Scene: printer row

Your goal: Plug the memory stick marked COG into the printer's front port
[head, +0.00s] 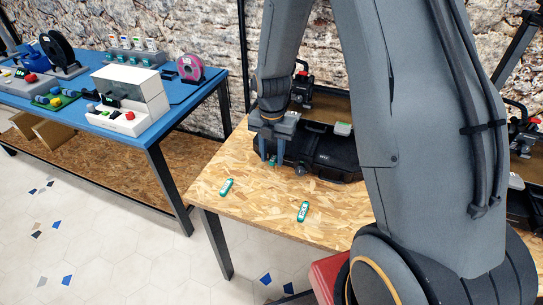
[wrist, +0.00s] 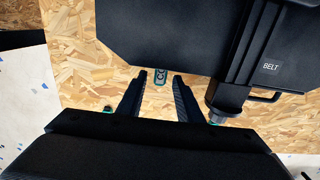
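A green stick with a pale label reading "CO", the rest unclear, lies between and just beyond my gripper's fingertips in the wrist view (wrist: 160,77). A bit of green shows at the fingers in the head view (head: 272,161). My gripper (head: 271,152) points down at the wooden table. Its fingers (wrist: 160,84) are apart, with gaps on both sides of the stick. Two more green sticks lie on the table, one at left (head: 227,187) and one nearer the front (head: 303,211); their marks are too small to read. I cannot make out a printer port.
A low black body (head: 330,152) labelled BELT (wrist: 270,67) stands right behind the gripper. A blue table (head: 150,130) with devices stands at left. The wooden table's front (head: 255,210) is mostly clear.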

